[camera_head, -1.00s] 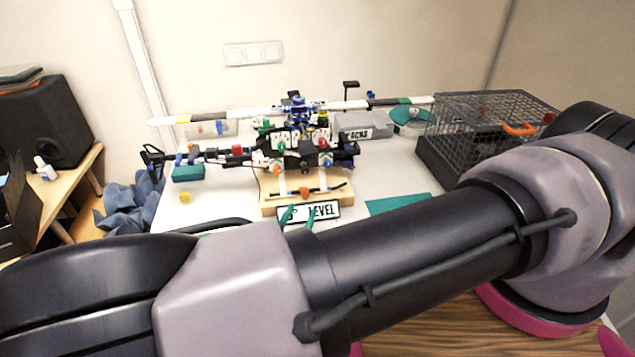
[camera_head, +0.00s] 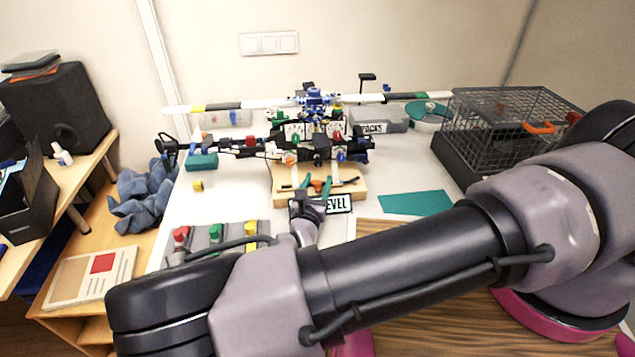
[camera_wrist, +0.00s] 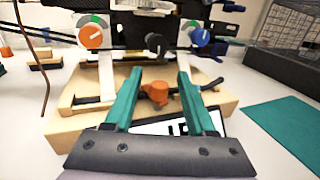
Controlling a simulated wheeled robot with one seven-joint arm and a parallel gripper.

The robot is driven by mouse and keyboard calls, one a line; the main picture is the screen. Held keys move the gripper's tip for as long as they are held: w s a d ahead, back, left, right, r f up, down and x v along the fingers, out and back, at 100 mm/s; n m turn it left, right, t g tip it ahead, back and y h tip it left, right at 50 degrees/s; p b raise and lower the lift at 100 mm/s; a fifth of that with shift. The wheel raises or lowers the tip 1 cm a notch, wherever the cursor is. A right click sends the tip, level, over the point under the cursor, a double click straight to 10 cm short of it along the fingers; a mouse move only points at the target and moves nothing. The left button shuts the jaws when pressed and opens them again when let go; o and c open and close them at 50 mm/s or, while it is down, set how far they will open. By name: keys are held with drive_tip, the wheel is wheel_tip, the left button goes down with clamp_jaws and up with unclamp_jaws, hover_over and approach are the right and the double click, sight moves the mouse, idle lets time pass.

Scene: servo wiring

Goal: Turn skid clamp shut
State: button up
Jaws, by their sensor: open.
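The orange clamp knob (camera_wrist: 157,92) sits on the pale wooden stand (camera_wrist: 62,130) under the model helicopter, with a dark bar across the skids beside it. The helicopter (camera_head: 312,128) stands on this stand, which also shows in the head view (camera_head: 354,188). My gripper (camera_wrist: 157,72) is open, its two teal fingers on either side of the orange knob with gaps to both. In the head view my gripper (camera_head: 317,184) reaches over the stand's front. Whether the fingers are level with the knob is hard to tell. The LEVEL plate (camera_head: 338,204) is partly hidden behind my gripper.
Orange (camera_wrist: 94,36) and blue (camera_wrist: 201,37) dials and a black knob (camera_wrist: 155,44) stand just beyond my fingers. A teal mat (camera_head: 415,202) lies right of the stand, a wire cage (camera_head: 500,120) farther right. A panel with coloured knobs (camera_head: 215,237) lies front left.

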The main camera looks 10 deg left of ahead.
clamp_jaws()
drive_tip(key=shift+h, duration=0.3)
drive_tip(key=shift+m+g+h, duration=0.5)
drive_tip(key=shift+m+h, duration=1)
drive_tip(key=shift+h, duration=0.5)
unclamp_jaws()
drive_tip(key=v, duration=1)
drive_tip(key=shift+s+a, duration=0.2)
drive_tip(key=shift+s, duration=0.15)
